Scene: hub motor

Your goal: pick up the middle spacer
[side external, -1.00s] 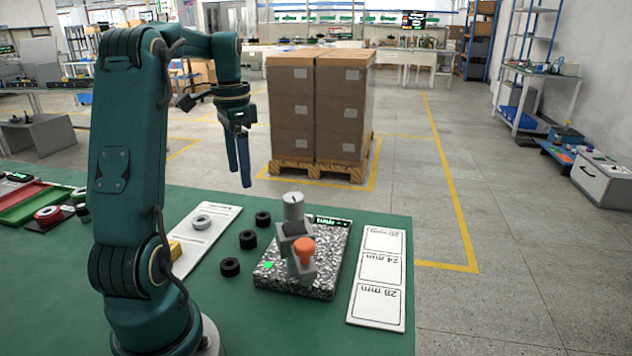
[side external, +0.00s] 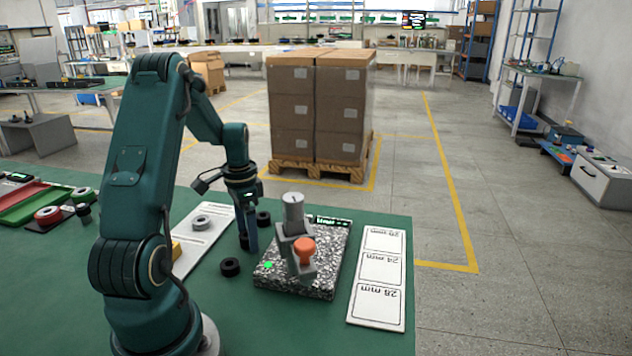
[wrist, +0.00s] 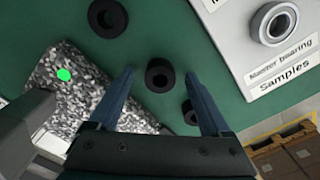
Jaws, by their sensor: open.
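Three black ring spacers lie on the green table in a row. The middle spacer (wrist: 160,75) shows in the wrist view between my two fingertips, with a gap on each side. In the side view it is mostly hidden behind my fingers. One spacer (side external: 230,267) lies nearer the side camera and another (side external: 263,218) farther away. The wrist view also shows the outer two, one at the top (wrist: 107,17) and one beside my right finger (wrist: 192,112). My gripper (side external: 249,248) is open, pointing down, low over the middle spacer. I cannot tell its exact height.
A speckled stone block (side external: 325,270) with a grey stand and orange knob is close on the right of my gripper. A white samples plate (side external: 190,245) with a metal bearing (wrist: 273,23) lies on the other side. A white size card (side external: 380,275) is farther right.

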